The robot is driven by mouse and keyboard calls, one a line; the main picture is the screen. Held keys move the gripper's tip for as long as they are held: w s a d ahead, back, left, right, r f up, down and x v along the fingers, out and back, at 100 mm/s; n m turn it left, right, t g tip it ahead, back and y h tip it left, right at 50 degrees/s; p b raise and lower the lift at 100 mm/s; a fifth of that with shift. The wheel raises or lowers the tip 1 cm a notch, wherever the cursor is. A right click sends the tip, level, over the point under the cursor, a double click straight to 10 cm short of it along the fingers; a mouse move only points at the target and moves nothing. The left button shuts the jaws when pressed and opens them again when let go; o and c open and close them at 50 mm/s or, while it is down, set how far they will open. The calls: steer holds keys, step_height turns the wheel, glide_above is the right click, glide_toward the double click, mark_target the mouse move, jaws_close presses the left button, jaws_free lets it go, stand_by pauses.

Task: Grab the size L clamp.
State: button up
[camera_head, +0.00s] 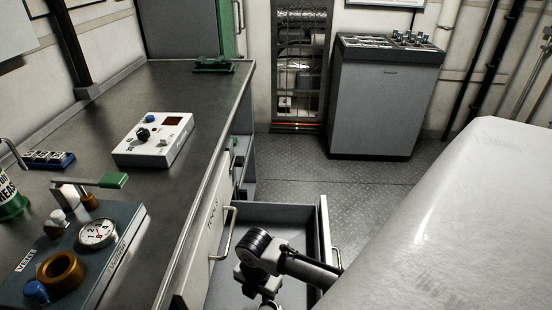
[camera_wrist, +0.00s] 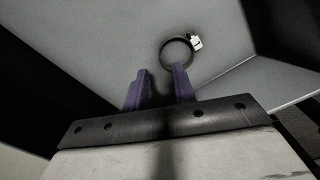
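In the wrist view, a dark ring-shaped clamp (camera_wrist: 164,43) with a small light-coloured screw block on its right side lies on the grey drawer floor. No size marking on it can be read. My gripper (camera_wrist: 160,82) has two purple fingers, apart from each other with an empty gap. The right fingertip is just below the ring in the picture; I cannot tell whether it touches. In the head view, my arm reaches down into the open drawer (camera_head: 285,212). The gripper and clamp are hidden there.
The workbench (camera_head: 165,85) stands left of the drawer. It carries a white control box (camera_head: 153,140) and a valve unit (camera_head: 75,250) with a gauge. Drawer walls lie close around my arm. A grey cabinet (camera_head: 375,110) stands at the back; floor before it is clear.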

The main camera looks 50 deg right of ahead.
mark_target(260, 303)
step_height(260, 303, down, 5)
steer(key=shift+f+p, duration=0.1)
steer(key=shift+p, duration=0.25)
steer(key=shift+c, duration=0.3)
jaws_close()
